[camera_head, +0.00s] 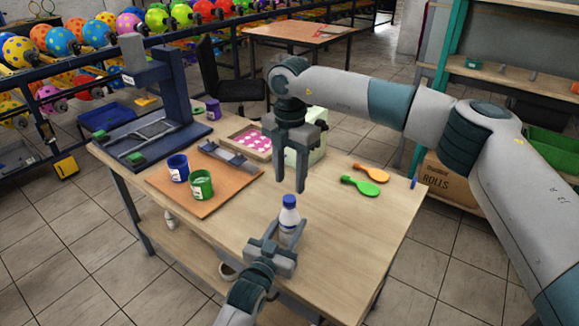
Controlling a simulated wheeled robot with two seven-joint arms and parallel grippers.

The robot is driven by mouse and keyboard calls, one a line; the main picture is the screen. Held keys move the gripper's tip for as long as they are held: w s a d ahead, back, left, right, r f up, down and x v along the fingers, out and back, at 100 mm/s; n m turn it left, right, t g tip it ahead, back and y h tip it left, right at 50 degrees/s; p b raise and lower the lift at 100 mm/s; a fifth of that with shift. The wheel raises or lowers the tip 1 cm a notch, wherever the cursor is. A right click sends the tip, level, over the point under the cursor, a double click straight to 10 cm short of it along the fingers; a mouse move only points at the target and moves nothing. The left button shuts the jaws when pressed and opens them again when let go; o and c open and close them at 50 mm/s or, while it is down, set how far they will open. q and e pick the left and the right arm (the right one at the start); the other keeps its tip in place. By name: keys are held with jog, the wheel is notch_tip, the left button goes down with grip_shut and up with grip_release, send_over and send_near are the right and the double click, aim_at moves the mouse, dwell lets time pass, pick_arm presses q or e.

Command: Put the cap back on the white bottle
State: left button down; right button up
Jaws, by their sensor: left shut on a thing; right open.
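The white bottle (288,222) stands upright near the front edge of the wooden table. A blue cap (289,201) shows at its top, in line with the neck; I cannot tell whether it is screwed tight. My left gripper (276,247) is shut on the white bottle, low on its body, and hides its base. My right gripper (290,188) points down with its fingers apart, just above and behind the cap. Nothing shows between its fingers, and it appears clear of the cap.
Green (360,186) and orange (371,173) paddles lie right of the grippers. Blue (178,168) and green (201,185) cups stand on a brown board (225,192) to the left. A dark blue press (165,90) stands at the back left. The table's front right is clear.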

jog(key=n, duration=0.6)
jog(key=shift+r, duration=0.2)
jog(key=n, duration=0.5)
jog(key=shift+r+n, duration=0.15)
jog(key=shift+n, duration=0.15)
jog(key=n, duration=0.6)
jog(key=shift+r, duration=0.15)
jog(key=n, duration=0.5)
jog(key=shift+r+n, duration=0.15)
jog(key=shift+n, duration=0.15)
jog(key=n, duration=0.5)
jog(key=shift+r+n, duration=0.15)
jog(key=shift+n, duration=0.15)
jog(key=n, duration=0.6)
jog(key=shift+r, duration=0.2)
jog(key=n, duration=0.5)
jog(key=shift+r+n, duration=0.15)
jog(key=shift+n, duration=0.15)
jog(key=n, duration=0.5)
jog(key=shift+r, duration=0.15)
